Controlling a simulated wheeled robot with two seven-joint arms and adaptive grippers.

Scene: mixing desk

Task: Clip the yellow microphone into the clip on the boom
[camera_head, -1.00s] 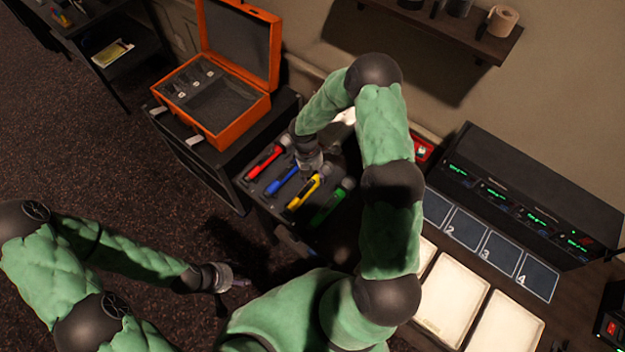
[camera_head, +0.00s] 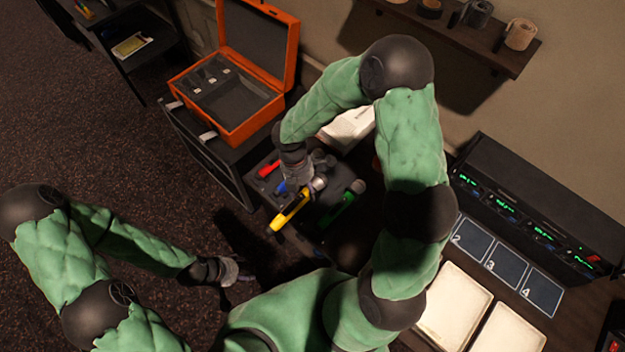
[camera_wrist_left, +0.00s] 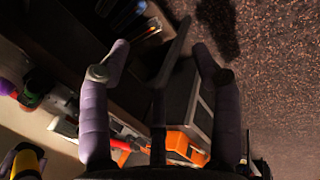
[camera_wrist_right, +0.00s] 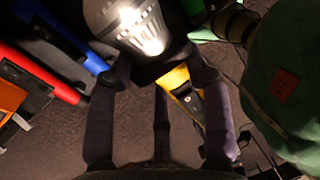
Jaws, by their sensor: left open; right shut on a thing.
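The yellow microphone (camera_head: 288,214) is held by my right gripper (camera_head: 306,184), apparently raised above the dark stand top. In the right wrist view its yellow body (camera_wrist_right: 176,78) lies between the fingers, and a shiny silver grille (camera_wrist_right: 137,24) shows just beyond them. My left gripper (camera_head: 238,272) is open and empty, low over the floor at the left. Its spread fingers (camera_wrist_left: 160,52) show in the left wrist view. I cannot make out the boom or its clip in any view.
Red (camera_head: 268,169), blue (camera_head: 283,187) and green (camera_head: 344,204) microphones lie on the stand near my right gripper. An open orange case (camera_head: 240,132) stands behind them. Numbered pads (camera_head: 505,265) and pale panels (camera_head: 452,305) are at the right, before a rack unit (camera_head: 530,205).

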